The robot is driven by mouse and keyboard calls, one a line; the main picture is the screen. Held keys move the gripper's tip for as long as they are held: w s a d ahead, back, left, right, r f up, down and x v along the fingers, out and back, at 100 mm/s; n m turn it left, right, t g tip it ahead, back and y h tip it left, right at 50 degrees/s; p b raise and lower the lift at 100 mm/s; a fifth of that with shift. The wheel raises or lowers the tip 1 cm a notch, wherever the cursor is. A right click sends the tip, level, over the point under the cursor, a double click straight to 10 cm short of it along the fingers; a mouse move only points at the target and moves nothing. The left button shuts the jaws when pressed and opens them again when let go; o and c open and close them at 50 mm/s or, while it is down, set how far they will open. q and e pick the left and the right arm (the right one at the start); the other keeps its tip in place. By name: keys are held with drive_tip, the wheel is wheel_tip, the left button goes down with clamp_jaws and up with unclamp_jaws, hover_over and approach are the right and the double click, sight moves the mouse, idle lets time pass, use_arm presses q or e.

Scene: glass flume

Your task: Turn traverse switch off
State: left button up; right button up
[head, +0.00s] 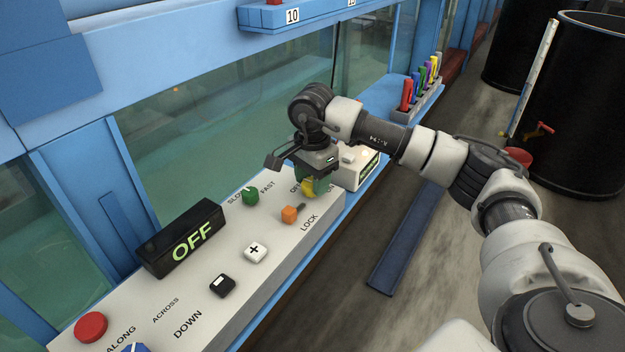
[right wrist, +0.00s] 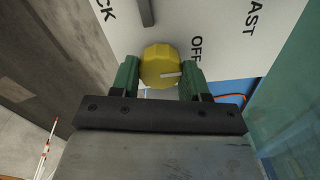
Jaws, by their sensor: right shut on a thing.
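The traverse switch appears to be the yellow round knob (right wrist: 159,65) at the right end of the white control panel (head: 232,291). My right gripper (right wrist: 160,78) has its two green fingers on either side of the knob and is shut on it. In the head view the knob (head: 308,188) is partly hidden by the gripper. A black display (head: 182,238) reads "OFF" in green. My left gripper is not in view.
The panel also carries a green knob (head: 250,196), an orange lever (head: 290,214), white (head: 255,252) and black (head: 222,286) buttons, and a red button (head: 91,327). A white box (head: 352,165) stands just beyond the gripper. Glass flume walls rise behind.

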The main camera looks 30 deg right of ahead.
drive_tip(key=shift+r, duration=0.1)
drive_tip(key=o, duration=0.9)
wheel_tip(320, 180, up, 11)
drive_tip(key=shift+f+b, duration=0.15)
drive_tip(key=shift+b, duration=0.2)
idle(0.3)
